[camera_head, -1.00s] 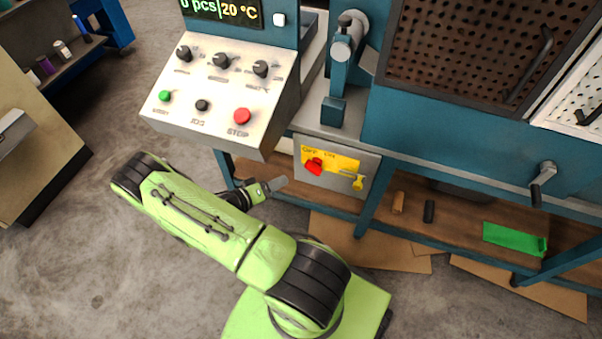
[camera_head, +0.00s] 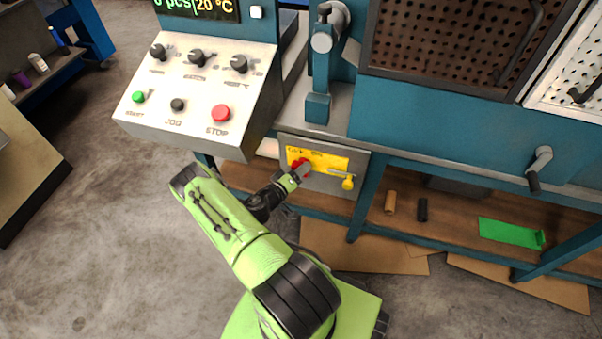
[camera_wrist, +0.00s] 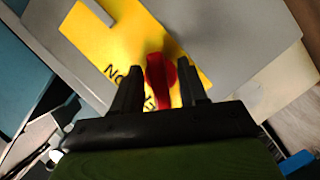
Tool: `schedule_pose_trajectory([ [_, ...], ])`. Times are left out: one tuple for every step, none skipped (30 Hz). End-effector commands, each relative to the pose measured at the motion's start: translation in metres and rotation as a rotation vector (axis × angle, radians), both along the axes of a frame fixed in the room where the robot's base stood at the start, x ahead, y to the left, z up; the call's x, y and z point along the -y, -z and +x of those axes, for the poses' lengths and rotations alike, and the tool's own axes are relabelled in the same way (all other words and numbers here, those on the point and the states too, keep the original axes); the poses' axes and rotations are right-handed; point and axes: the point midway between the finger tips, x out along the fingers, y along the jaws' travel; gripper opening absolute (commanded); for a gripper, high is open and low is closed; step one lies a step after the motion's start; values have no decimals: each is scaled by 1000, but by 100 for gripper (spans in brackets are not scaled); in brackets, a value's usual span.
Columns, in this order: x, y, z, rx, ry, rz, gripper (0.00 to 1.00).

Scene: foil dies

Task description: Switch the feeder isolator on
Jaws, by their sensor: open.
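The feeder isolator is a red rotary handle (camera_wrist: 160,78) on a yellow plate (camera_head: 332,162), fixed to a grey box (camera_head: 325,184) under the machine's bench edge. In the head view the red handle (camera_head: 297,163) is partly covered by my gripper (camera_head: 304,168). In the wrist view my gripper (camera_wrist: 160,88) is open, with one dark finger on each side of the red handle. I cannot tell whether the fingers touch it. Lettering on the plate is partly hidden by the fingers and handle.
A yellow padlock-like piece (camera_head: 347,182) hangs at the plate's right. The control panel (camera_head: 190,95) with knobs and a red STOP button (camera_head: 221,113) overhangs at upper left. A crank handle (camera_head: 539,165) sticks out at right. A lower shelf (camera_head: 455,212) holds small items and a green piece (camera_head: 510,233).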

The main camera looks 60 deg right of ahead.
Motion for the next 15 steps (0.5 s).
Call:
schedule_pose_trajectory([
  [5,2,-1,1,1,-2,43],
  [7,2,-1,1,1,-2,43],
  [8,2,-2,1,1,-1,43],
  [9,1,-2,0,0,-1,43],
  [9,1,-2,-1,-1,-1,43],
  [9,1,-1,-1,-1,-1,43],
  [9,1,-1,-1,-1,0,43],
  [9,1,-1,-1,-1,-1,43],
  [9,1,-1,-1,-1,-1,43],
  [9,1,-1,-1,-1,-1,43],
  [9,1,-1,-1,-1,-1,38],
  [9,1,-1,-1,-1,-1,32],
  [9,1,-1,-1,-1,-1,27],
  [9,1,-1,-1,-1,-1,23],
  [8,1,-1,-1,-1,-1,16],
])
